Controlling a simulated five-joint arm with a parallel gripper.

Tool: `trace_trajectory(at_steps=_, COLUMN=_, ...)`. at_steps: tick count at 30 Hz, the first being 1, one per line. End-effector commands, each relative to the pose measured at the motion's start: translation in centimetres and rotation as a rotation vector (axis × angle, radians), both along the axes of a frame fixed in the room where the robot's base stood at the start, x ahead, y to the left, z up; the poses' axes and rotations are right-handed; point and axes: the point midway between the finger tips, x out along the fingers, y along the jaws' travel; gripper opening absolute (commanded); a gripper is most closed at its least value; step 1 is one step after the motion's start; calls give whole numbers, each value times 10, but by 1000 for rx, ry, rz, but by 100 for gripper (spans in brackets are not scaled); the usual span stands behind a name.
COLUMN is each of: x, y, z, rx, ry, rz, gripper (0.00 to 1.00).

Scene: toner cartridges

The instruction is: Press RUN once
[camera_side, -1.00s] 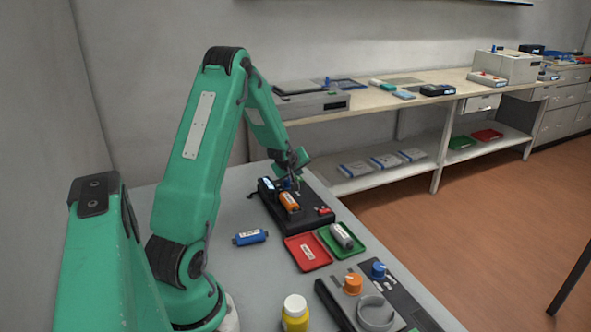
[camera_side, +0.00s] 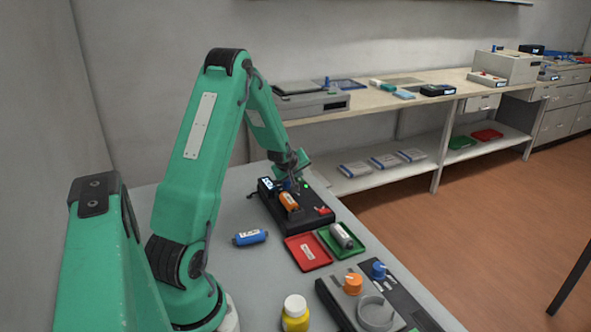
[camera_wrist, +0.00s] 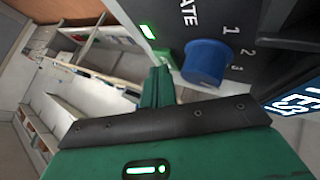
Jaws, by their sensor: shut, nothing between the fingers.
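The black test device (camera_side: 290,221) stands at the far end of the grey table. An orange cartridge (camera_side: 289,202) sits in it. My gripper (camera_side: 298,190) is shut and empty, with its tips low over the device's back right part. In the wrist view the shut fingers (camera_wrist: 158,88) reach a lighter green piece, perhaps the RUN button (camera_wrist: 163,57), mostly hidden behind them. I cannot tell whether they touch it. No RUN label is readable. A lit green lamp (camera_wrist: 148,32) and a blue numbered knob (camera_wrist: 205,63) are beside it. The display (camera_wrist: 298,104) reads TEST.
A blue cartridge (camera_side: 250,237) lies on the table. A red tray (camera_side: 296,246) and a green tray (camera_side: 331,248) holding a grey cartridge (camera_side: 342,235) are in front of the device. A yellow bottle (camera_side: 295,316) and a second panel (camera_side: 335,300) stand nearer.

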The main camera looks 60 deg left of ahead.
Motion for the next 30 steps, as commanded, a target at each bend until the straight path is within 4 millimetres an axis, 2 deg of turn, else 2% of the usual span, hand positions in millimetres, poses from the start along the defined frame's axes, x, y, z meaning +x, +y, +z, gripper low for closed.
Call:
trace_trajectory(at_steps=16, x=0, y=-1, z=-2, rx=-2, ry=2, rz=0, gripper=0)
trace_trajectory(at_steps=30, x=0, y=-1, z=14, rx=-1, ry=1, rz=0, gripper=0)
